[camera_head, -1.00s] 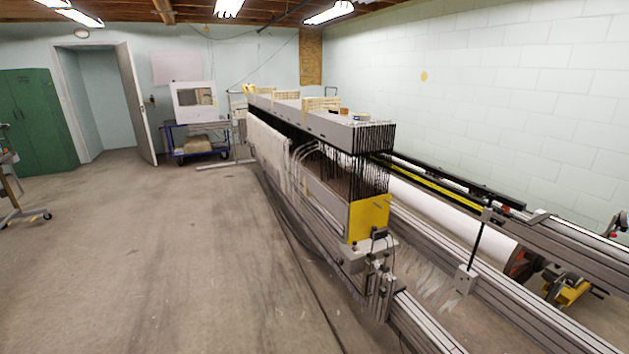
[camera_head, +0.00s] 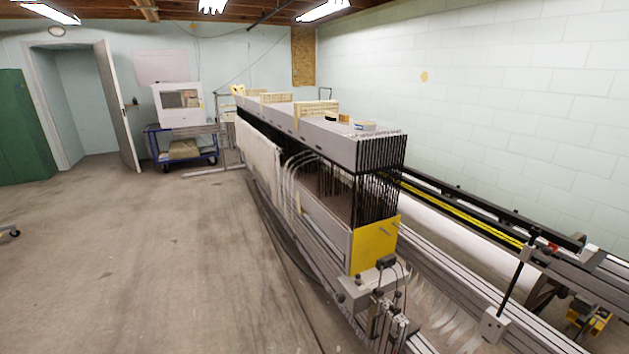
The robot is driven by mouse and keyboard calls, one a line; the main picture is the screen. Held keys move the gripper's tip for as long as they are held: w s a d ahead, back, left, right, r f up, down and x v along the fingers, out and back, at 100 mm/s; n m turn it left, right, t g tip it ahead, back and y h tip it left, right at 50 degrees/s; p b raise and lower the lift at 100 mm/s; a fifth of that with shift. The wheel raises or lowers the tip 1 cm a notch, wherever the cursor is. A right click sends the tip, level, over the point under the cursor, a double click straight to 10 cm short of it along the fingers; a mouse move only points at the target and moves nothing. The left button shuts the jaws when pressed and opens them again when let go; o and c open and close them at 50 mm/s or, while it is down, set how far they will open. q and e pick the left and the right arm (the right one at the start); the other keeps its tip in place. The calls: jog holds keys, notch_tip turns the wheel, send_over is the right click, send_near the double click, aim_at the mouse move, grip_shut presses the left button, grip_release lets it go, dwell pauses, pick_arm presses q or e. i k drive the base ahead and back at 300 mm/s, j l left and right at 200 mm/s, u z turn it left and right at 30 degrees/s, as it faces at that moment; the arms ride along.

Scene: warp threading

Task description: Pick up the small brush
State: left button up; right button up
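Neither of my grippers is in view. A long warp threading machine (camera_head: 372,242) runs from the near right toward the back wall. On its grey top (camera_head: 312,128) lie a small dark item (camera_head: 330,117), a small orange-brown item (camera_head: 344,118) and a flat whitish item (camera_head: 364,126). They are too small to tell whether one of them is the small brush. No brush can be made out with certainty elsewhere.
Open concrete floor (camera_head: 150,260) lies left of the machine. A blue cart (camera_head: 185,145) bearing a white box-like unit (camera_head: 180,104) stands at the back. A green cabinet (camera_head: 22,130) and an open door (camera_head: 118,105) are at the left. Rails and a white roller (camera_head: 440,228) are at right.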

aim_at(332, 116)
jog(key=i+z, duration=0.15)
jog(key=i, duration=0.6)
jog(key=z, duration=2.25)
jog(key=k+j, duration=0.1)
jog(key=k, duration=0.2)
jog(key=k+j, duration=0.1)
jog(key=k, duration=0.2)
